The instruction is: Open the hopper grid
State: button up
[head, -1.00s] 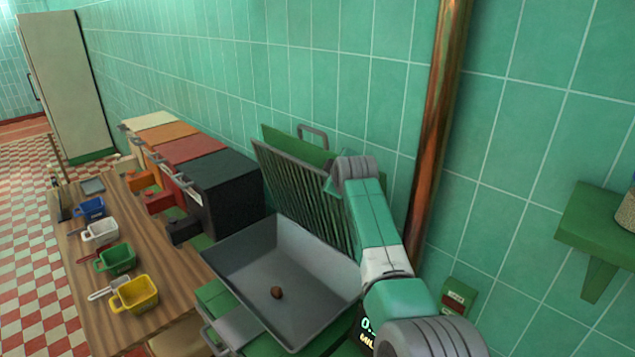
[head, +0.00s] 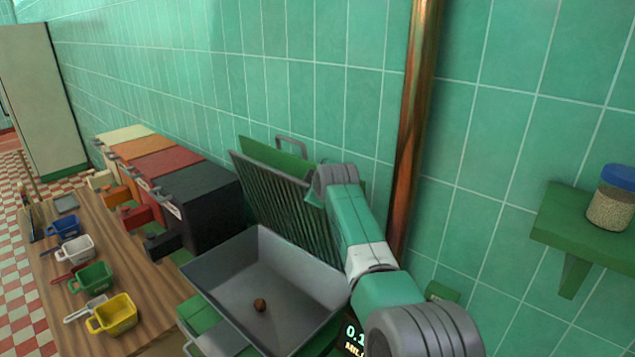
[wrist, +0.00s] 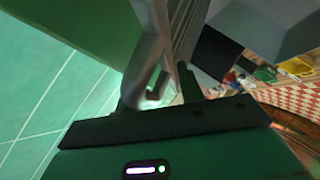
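The hopper grid (head: 285,200), a dark slatted panel, stands raised and tilted back at the rear edge of the grey hopper tray (head: 225,280). One small brown lump lies in the tray. My arm reaches to the grid's right upper side, where the wrist hides my fingers in the head view. In the wrist view my gripper (wrist: 162,92) has its dark fingers beside a grey bar with a loop (wrist: 148,65), close to the slatted grid (wrist: 183,30). Whether the fingers clasp the bar is unclear.
A green panel with a grey handle (head: 291,143) stands behind the grid, near the tiled wall. A copper pipe (head: 412,130) rises to the right. Several coloured bins stand left of the tray, by a wooden counter (head: 75,290) with cups. A shelf (head: 570,222) holds a jar.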

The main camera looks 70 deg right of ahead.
jog(key=shift+r, duration=0.25)
jog(key=shift+s+a+r, duration=0.3)
jog(key=shift+a, duration=0.05)
jog(key=b+v, duration=0.1)
jog(key=v, duration=0.5)
jog(key=shift+a, duration=0.35)
jog(key=shift+s+f, duration=0.1)
jog(key=shift+f, duration=0.05)
